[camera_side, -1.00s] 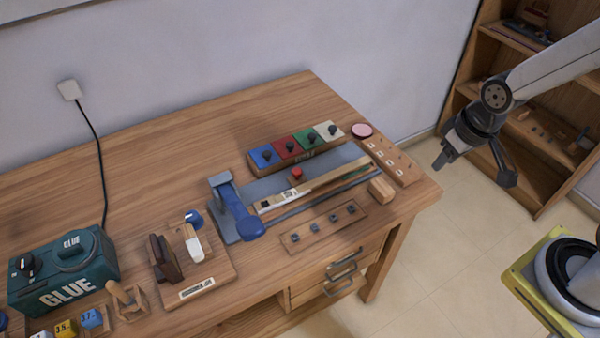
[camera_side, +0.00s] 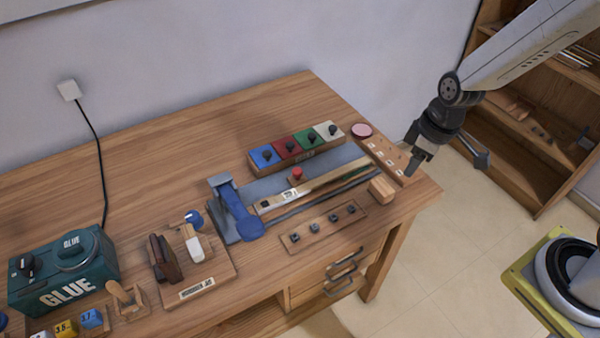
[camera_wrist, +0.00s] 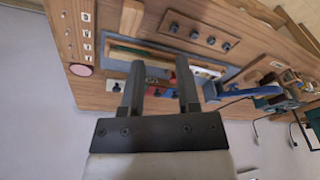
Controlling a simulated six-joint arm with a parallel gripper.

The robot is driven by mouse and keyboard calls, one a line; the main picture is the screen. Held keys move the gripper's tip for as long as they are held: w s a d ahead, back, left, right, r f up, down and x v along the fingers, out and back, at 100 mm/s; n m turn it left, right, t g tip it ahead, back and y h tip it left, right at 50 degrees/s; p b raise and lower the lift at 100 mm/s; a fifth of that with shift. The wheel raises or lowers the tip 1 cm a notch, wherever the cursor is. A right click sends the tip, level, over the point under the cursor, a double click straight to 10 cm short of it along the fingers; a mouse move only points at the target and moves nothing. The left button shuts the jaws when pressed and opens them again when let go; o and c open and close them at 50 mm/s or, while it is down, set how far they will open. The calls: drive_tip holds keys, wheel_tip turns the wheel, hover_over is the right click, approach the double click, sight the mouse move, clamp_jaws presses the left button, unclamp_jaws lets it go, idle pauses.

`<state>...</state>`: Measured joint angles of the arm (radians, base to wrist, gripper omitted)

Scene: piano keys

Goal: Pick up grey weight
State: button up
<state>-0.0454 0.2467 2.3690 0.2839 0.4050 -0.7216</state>
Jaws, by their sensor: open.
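Several small grey weights (camera_side: 332,220) sit in a row on a wooden strip (camera_side: 289,239) near the front edge of the desk. The strip also shows upside down in the wrist view, with the grey weights (camera_wrist: 197,34) on it. My gripper (camera_side: 413,163) is in the air by the desk's right corner, to the right of the strip and apart from it. In the wrist view my gripper (camera_wrist: 160,88) is open, with nothing between its two fingers.
A wooden rack with white labels (camera_side: 387,157) lies at the right edge, near my gripper. A wooden block (camera_side: 381,190), a blue-handled tool (camera_side: 238,215) and a box with coloured panels (camera_side: 296,147) surround the strip. A glue machine (camera_side: 65,268) stands at the left.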

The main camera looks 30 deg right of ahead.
sight(334, 216)
drive_tip(key=w+a+f+n+y, duration=0.1)
drive_tip(key=w+a+f+n, duration=0.1)
drive_tip(key=f+n, duration=0.1)
drive_tip(key=w+a+f+n+g+y, duration=0.1)
drive_tip(key=w+a+f+n, duration=0.1)
drive_tip(key=a+f+n, duration=0.1)
drive_tip(key=w+a+f+n+y, duration=0.1)
drive_tip(key=w+a+f+n, duration=0.2)
drive_tip(key=n, duration=0.2)
drive_tip(key=shift+a+f, duration=0.1)
drive_tip(key=shift+a, duration=0.05)
drive_tip(key=shift+w+a+f+n, duration=0.15)
drive_tip(key=shift+a+f+n, duration=0.2)
drive_tip(key=shift+n, duration=0.25)
drive_tip(key=shift+x, duration=1.3)
drive_tip(key=shift+f, duration=0.1)
drive_tip(key=shift+x, duration=2.45)
drive_tip(key=shift+s+a, duration=0.1)
drive_tip(key=shift+s, duration=0.2)
clamp_jaws()
